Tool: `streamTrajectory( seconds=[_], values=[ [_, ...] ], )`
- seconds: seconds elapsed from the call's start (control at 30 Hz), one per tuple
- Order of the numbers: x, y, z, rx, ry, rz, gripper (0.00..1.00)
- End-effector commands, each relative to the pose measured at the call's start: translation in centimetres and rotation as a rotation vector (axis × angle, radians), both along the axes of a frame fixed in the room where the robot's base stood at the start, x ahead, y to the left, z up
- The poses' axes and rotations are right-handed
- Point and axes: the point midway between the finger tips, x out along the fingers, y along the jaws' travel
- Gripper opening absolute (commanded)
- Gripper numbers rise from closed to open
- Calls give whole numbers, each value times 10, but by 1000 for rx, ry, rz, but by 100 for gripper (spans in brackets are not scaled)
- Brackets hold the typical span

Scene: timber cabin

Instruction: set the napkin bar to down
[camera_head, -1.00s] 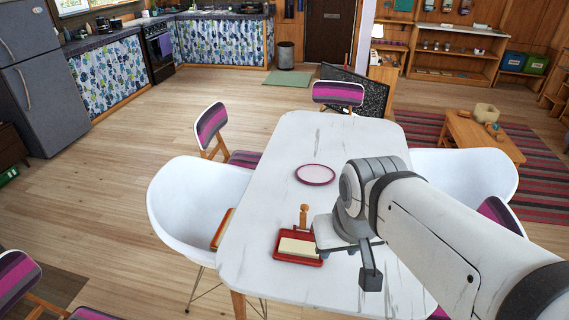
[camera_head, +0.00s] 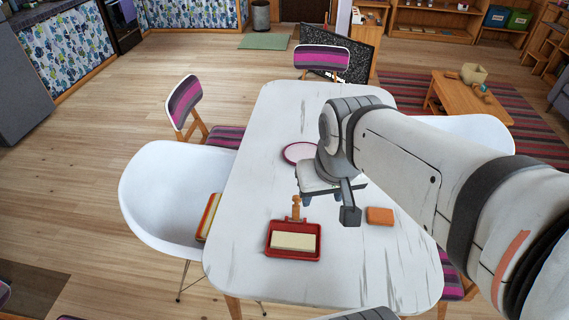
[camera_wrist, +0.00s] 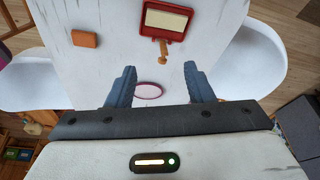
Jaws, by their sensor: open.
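The napkin holder is a red tray (camera_head: 270,252) near the close end of the white table, with a pale napkin stack (camera_head: 294,241) in it. Its wooden bar (camera_head: 296,208) stands up at the far edge of the tray, clear of the napkins. In the wrist view, the tray (camera_wrist: 182,33) is at the top and the bar (camera_wrist: 163,50) points toward my fingers. My gripper (camera_wrist: 162,84) is open and empty, with the bar ahead of the gap between its fingers and apart from them. In the head view my gripper is above the table, right of and beyond the bar; its fingertips are partly hidden.
The white table (camera_head: 250,180) also holds a pink-rimmed plate (camera_head: 296,152), partly behind my gripper, and an orange block (camera_head: 380,216) right of the tray. A white chair (camera_head: 160,190) is at the left. The tabletop around the tray is mostly clear.

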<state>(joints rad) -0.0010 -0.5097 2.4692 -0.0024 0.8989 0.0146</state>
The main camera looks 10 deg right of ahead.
Motion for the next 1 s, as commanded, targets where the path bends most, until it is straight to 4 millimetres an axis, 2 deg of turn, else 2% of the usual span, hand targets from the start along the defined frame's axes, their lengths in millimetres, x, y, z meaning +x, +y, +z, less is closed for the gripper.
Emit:
streamTrajectory(
  seconds=[0.03, 0.27, 0.4, 0.6, 0.7, 0.8, 1.0],
  values=[
    [12, -5, -7, 4, 19, -20, 48],
    [84, -6, -44, 26, 115, -111, 48],
    [130, -6, -79, 35, 173, -172, 48],
    [180, -5, -134, 41, 242, -246, 48],
    [195, -5, -155, 43, 264, -270, 48],
    [204, -5, -167, 43, 275, -287, 48],
    [208, -5, -186, 43, 285, -294, 48]
  ],
)
